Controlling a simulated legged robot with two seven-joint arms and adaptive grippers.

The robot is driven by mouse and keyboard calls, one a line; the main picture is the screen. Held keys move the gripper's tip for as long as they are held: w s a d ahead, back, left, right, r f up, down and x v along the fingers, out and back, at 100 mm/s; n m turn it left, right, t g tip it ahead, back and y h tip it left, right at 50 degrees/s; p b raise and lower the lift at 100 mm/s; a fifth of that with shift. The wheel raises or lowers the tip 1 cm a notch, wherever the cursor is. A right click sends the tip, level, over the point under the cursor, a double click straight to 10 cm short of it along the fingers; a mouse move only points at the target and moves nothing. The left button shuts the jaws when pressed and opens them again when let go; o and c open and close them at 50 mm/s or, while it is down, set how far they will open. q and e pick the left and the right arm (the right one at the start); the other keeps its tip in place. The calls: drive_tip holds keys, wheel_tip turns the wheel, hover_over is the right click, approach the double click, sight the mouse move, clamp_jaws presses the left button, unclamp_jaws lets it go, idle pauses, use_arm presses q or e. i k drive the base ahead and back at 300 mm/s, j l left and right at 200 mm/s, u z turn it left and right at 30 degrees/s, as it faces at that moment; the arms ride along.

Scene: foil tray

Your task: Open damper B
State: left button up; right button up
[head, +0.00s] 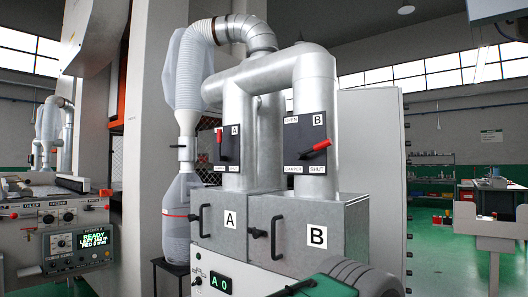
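Damper B is a dark panel (304,128) on the right-hand metal duct, marked B at its upper right. It has an OPEN label (291,120) at the top left and a SHUT label (317,169) at the bottom right. Its lever has a red grip (321,145) pointing right and slightly up, nearly level, with a dark shaft to the left. Damper A's panel (234,136) is to the left, and its lever with a red grip (219,136) points up and slightly left. Neither gripper is in view, and nothing touches either lever.
Below the ducts stand metal boxes A (211,228) and B (342,227) with black handles. A display (220,283) reads A 0. A control machine (66,235) stands left, a bench (490,225) right.

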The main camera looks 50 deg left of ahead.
sight(324, 144)
drive_tip(key=u, duration=1.4)
